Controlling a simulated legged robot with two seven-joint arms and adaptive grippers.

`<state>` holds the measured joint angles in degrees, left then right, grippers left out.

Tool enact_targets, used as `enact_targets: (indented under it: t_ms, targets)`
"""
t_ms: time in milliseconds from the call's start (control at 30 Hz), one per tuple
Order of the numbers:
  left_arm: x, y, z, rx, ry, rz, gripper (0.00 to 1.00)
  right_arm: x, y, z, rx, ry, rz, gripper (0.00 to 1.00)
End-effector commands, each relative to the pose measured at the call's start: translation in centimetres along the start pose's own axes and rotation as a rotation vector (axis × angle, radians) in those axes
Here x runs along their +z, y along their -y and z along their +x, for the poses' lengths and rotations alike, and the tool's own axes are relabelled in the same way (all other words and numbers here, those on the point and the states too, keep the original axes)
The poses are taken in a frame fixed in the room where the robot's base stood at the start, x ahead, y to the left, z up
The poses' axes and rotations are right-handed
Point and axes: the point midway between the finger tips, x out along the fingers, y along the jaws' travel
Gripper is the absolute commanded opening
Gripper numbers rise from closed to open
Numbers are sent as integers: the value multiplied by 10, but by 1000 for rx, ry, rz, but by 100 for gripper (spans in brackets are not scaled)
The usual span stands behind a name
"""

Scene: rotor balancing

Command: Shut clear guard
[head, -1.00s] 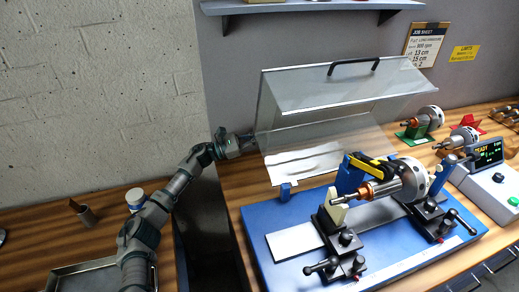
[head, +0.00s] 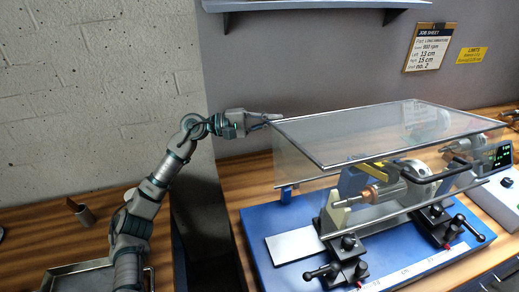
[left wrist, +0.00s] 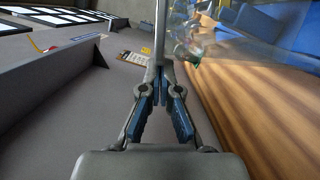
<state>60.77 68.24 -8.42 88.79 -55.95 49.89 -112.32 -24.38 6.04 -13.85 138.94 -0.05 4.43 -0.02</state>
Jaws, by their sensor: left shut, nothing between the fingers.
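The clear guard (head: 400,130) is lowered over the blue balancing machine base (head: 263,230). Its top lies nearly flat, and its front panel with the black handle (head: 447,177) hangs before the rotor (head: 385,193). My left gripper (head: 280,117) is shut and empty at the guard's back left corner; I cannot tell if it touches. In the left wrist view the closed fingers (left wrist: 160,85) point along the guard's edge, with the clear panel (left wrist: 230,40) to the right. My right gripper is not in view.
A shelf (head: 310,4) is on the wall above. A control box with a display (head: 497,157) stands at the right.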

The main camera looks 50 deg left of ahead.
Motion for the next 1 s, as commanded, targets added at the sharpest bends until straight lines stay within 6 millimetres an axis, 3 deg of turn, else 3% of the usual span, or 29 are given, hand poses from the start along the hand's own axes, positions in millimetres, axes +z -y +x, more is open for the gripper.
enact_targets:
  t_ms: [200,400,1000]
  targets:
    - [32,-1,8,-38,1,154,0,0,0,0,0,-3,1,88]
    - [51,2,13,-61,1,248,0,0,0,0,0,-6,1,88]
    - [65,5,16,-79,1,312,0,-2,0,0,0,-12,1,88]
